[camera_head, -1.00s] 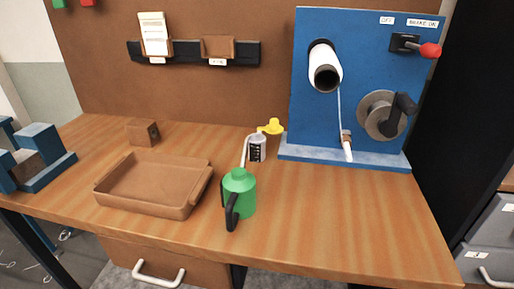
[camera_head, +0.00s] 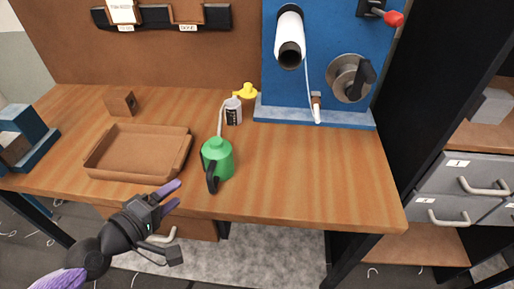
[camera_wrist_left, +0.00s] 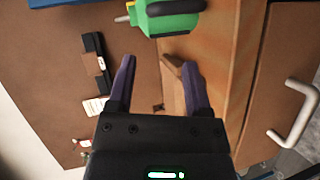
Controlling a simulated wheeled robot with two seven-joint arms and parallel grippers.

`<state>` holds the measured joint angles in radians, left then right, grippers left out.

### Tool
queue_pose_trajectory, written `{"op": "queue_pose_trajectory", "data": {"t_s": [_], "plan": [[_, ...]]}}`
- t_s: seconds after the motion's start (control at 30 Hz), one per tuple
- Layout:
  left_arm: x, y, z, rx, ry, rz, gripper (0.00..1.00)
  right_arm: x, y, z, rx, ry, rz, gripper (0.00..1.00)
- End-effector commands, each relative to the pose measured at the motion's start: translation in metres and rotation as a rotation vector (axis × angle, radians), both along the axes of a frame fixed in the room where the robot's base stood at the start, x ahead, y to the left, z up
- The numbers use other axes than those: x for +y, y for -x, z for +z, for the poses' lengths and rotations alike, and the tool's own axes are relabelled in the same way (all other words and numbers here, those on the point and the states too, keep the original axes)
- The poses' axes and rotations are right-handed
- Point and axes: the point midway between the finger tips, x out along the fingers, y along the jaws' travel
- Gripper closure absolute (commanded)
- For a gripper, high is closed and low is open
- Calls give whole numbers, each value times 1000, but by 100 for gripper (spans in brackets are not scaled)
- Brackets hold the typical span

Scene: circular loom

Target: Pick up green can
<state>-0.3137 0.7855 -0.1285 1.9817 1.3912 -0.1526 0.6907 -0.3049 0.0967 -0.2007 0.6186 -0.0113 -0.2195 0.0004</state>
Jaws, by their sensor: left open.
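The green can (camera_head: 219,158) stands upright on the wooden table, with a black handle facing the front and a pale spout rising at the back. My left gripper (camera_head: 174,195) is open and empty, in front of the table's front edge, left of and nearer than the can. In the left wrist view the green can (camera_wrist_left: 170,18) shows at the top, beyond the open fingers (camera_wrist_left: 158,80) and partly cut off by the frame edge. My right gripper is not in view.
A brown tray (camera_head: 98,172) lies left of the can. A blue winding stand (camera_head: 335,121) is at the back right. The table right of the can is clear.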

Motion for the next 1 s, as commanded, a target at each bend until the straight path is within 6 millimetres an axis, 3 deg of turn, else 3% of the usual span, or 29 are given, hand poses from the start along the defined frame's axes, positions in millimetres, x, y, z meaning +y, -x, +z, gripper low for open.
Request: {"op": "queue_pose_trajectory", "data": {"t_s": [0.1, 0.53, 0.8, 1.0], "plan": [[-10, -11, 11, -8, 43, -9, 36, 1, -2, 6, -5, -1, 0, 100], [-47, -78, -12, -5, 37, -10, 36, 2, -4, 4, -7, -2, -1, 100], [-51, -85, -13, -4, 33, -11, 36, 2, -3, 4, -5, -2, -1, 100], [-51, -84, -13, -3, 33, -11, 76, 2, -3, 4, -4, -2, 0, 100]]}}
